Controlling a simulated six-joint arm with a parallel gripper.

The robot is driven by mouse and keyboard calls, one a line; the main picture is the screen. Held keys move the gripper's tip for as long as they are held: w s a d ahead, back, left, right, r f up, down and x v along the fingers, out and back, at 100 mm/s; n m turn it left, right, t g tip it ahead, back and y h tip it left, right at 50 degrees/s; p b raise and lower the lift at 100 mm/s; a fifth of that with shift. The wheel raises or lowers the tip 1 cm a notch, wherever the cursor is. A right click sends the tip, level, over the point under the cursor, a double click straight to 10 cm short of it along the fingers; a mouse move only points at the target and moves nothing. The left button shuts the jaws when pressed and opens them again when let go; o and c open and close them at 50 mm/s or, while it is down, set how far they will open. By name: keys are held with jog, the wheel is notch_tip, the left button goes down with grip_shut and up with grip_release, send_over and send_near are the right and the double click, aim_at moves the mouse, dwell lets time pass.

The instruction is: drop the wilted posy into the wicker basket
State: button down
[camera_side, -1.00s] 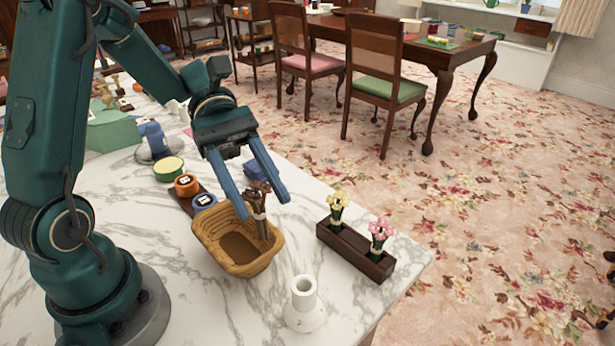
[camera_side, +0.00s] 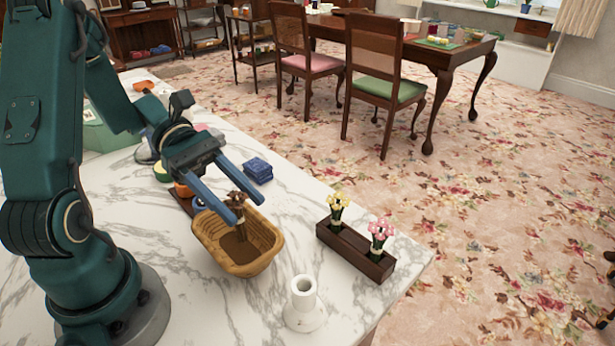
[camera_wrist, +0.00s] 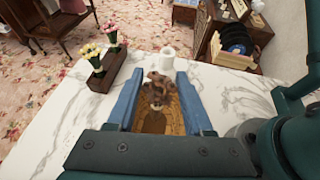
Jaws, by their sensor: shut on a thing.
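The wilted posy (camera_side: 240,213) is a brown, drooping bunch with a pale tie, held upright. My gripper (camera_side: 245,210) is shut on it, with a blue finger on either side. The wicker basket (camera_side: 208,240) stands on the marble top, and the posy is over its opening, its lower end appearing inside the rim. How far its stems are above the basket floor I cannot tell. In the wrist view the posy (camera_wrist: 158,86) is between the fingers, with the basket (camera_wrist: 175,122) beneath it.
A dark wooden trough (camera_side: 352,250) with yellow and pink posies stands right of the basket. A white vase (camera_side: 304,303) stands in front. Blue folded cloth or boxes (camera_side: 258,169) lie behind. Bare marble lies around the basket's front.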

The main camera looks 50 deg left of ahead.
jog(key=shift+f, duration=0.5)
jog(key=shift+c, duration=1.1)
grip_release()
jog(key=shift+v, duration=2.55)
